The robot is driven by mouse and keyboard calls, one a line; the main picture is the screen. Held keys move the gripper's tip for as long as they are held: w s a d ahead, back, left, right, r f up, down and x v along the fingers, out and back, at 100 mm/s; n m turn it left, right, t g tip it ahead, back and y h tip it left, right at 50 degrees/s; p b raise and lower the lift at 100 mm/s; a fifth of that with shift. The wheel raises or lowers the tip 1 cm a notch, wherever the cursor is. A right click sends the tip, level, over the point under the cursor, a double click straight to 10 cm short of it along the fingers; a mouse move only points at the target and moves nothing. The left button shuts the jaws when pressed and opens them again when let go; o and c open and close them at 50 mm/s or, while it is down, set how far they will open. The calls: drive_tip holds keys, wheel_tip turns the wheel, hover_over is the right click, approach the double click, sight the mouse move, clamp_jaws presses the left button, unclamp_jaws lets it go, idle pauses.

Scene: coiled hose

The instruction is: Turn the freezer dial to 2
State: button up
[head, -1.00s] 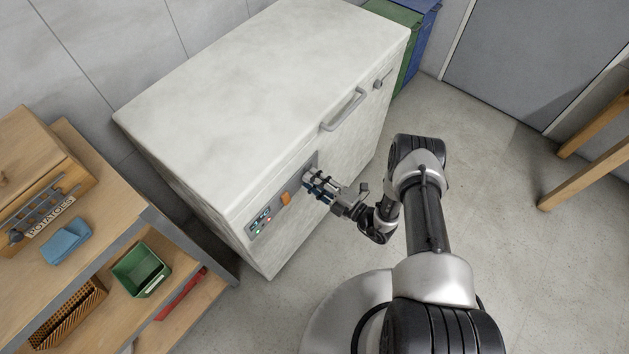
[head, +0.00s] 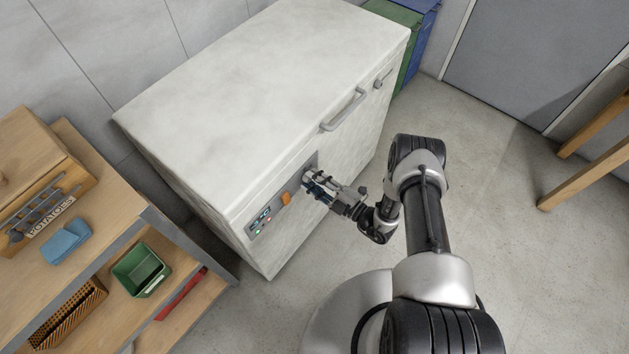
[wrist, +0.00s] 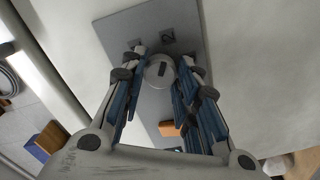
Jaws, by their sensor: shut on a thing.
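The white chest freezer (head: 240,85) stands against the wall, with a grey control panel on its front. The freezer dial (wrist: 158,72) is a round pale knob with a dark mark, between my fingers in the wrist view. A label "2" (wrist: 168,37) is printed on the panel above the dial; another label sits to its left, too small to read. My gripper (wrist: 157,85) is shut on the dial. In the head view my gripper (head: 312,184) is at the panel and hides the dial.
An orange switch (head: 286,198) and a small display (head: 263,216) are left of my gripper on the panel. The freezer handle (head: 344,110) is above right. A wooden shelf with a green bin (head: 140,270) stands at left.

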drive_tip(key=o, duration=1.1)
drive_tip(key=shift+c, duration=0.2)
drive_tip(key=v, duration=1.2)
drive_tip(key=shift+r, duration=0.1)
